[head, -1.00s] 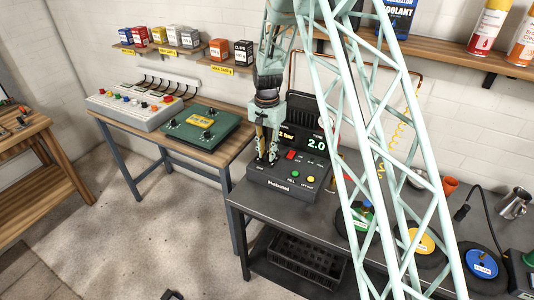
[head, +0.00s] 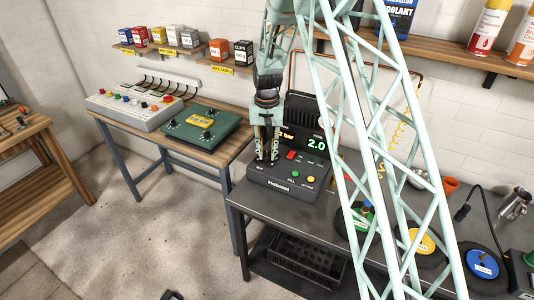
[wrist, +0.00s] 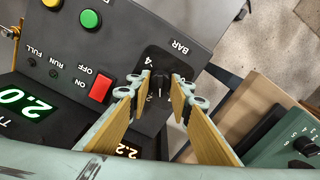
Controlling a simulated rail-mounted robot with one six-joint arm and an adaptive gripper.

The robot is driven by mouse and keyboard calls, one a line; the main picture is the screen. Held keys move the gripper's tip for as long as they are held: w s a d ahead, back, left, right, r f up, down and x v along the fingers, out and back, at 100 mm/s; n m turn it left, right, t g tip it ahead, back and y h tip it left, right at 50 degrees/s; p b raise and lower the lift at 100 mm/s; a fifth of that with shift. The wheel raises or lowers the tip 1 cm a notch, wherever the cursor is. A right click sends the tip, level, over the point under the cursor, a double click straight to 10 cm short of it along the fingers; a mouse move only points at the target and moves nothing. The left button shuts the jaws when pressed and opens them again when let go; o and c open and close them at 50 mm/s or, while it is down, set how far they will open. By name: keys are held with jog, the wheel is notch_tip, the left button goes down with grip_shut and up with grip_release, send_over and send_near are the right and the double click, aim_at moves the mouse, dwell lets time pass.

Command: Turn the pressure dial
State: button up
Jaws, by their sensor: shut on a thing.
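The pressure dial (wrist: 159,84) is a small black knob near the "BAR" label on the dark inflator unit (head: 284,184). My gripper (wrist: 161,88) points down at it, one finger on each side, and is shut on the dial. In the head view, my gripper (head: 267,161) stands over the left part of the unit's sloped panel and hides the dial.
A red switch (wrist: 101,88), a green button (wrist: 90,19) and a yellow button (head: 310,180) sit on the same panel. A grey bench (head: 300,212) carries the unit. A wooden-topped table (head: 222,156) with a green box (head: 200,125) stands left.

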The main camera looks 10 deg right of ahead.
aim_at(267, 153)
jog(key=o, duration=0.8)
jog(key=shift+o, duration=0.2)
notch_tip(267, 153, up, 12)
dwell(0.6)
dwell(0.4)
